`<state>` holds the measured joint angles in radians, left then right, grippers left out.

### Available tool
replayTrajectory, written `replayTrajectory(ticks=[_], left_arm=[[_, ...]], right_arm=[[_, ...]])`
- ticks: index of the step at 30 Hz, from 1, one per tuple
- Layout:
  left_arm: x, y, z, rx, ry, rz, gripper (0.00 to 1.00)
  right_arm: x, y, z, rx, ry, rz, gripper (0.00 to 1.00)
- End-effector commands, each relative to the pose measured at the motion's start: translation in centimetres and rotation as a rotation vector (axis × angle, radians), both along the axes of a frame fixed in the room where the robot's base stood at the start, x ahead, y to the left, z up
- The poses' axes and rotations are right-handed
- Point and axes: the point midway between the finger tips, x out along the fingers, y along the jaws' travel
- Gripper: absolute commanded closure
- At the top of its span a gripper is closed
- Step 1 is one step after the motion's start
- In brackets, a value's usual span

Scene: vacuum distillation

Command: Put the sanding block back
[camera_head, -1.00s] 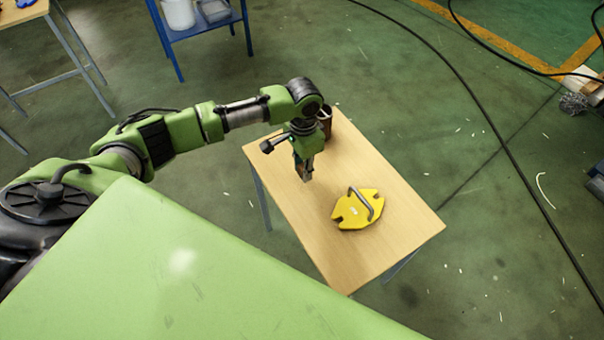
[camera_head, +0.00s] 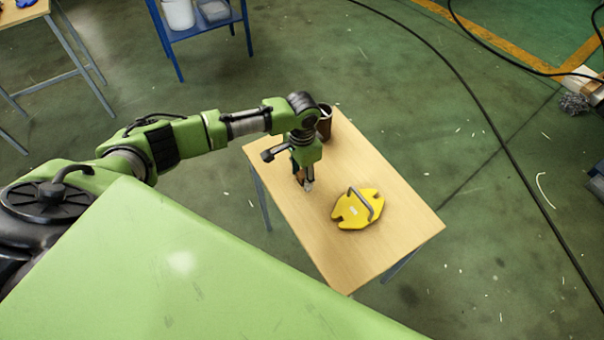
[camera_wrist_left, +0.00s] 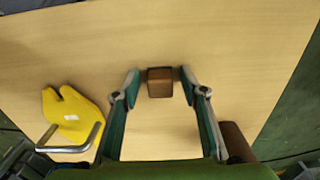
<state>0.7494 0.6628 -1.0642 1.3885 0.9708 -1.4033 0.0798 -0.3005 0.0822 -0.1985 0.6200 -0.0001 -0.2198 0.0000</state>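The sanding block, a small brown block (camera_wrist_left: 160,88), lies on the wooden table (camera_wrist_left: 230,40) in the left wrist view. My left gripper (camera_wrist_left: 160,74) points down with a finger on either side of the block. The fingers look apart, with the block between the tips; any contact is hard to judge. In the head view the left gripper (camera_head: 306,184) is low over the left part of the small table (camera_head: 365,262), and I cannot make out the block there. My right gripper is not in view.
A yellow plate with a metal handle (camera_head: 358,209) lies right of the gripper; it also shows in the wrist view (camera_wrist_left: 72,118). A brown cup (camera_head: 324,124) stands at the table's back corner, close behind my wrist. The front of the table is clear.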

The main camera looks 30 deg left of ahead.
Motion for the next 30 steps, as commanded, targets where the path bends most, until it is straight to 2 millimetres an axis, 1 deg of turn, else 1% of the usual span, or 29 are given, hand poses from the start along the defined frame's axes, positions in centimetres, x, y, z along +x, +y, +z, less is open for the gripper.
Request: replayTrajectory(ticks=[4, 7, 11, 15, 21, 25, 30], left_arm=[[0.0, 0.0, 0.2, 0.000, -0.001, 0.000, 0.60], [0.1, 0.0, 1.1, 0.000, -0.002, -0.001, 0.60], [0.1, 0.0, 3.5, -0.001, -0.004, 0.000, 0.60], [0.1, 0.0, 6.6, 0.000, -0.004, -0.001, 0.60], [0.1, 0.0, 10.4, 0.000, -0.004, 0.000, 0.60], [0.1, 0.0, 11.7, -0.001, -0.001, 0.000, 0.60], [0.0, 0.0, 12.4, -0.001, 0.001, 0.000, 0.60]], right_arm=[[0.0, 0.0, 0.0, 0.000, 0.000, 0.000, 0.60], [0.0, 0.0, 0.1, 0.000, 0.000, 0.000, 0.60], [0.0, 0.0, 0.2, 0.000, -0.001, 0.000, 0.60], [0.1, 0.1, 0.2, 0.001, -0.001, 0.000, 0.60], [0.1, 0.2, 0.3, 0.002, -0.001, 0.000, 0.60], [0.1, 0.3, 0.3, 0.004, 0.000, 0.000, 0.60], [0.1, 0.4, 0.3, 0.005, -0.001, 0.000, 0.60]])
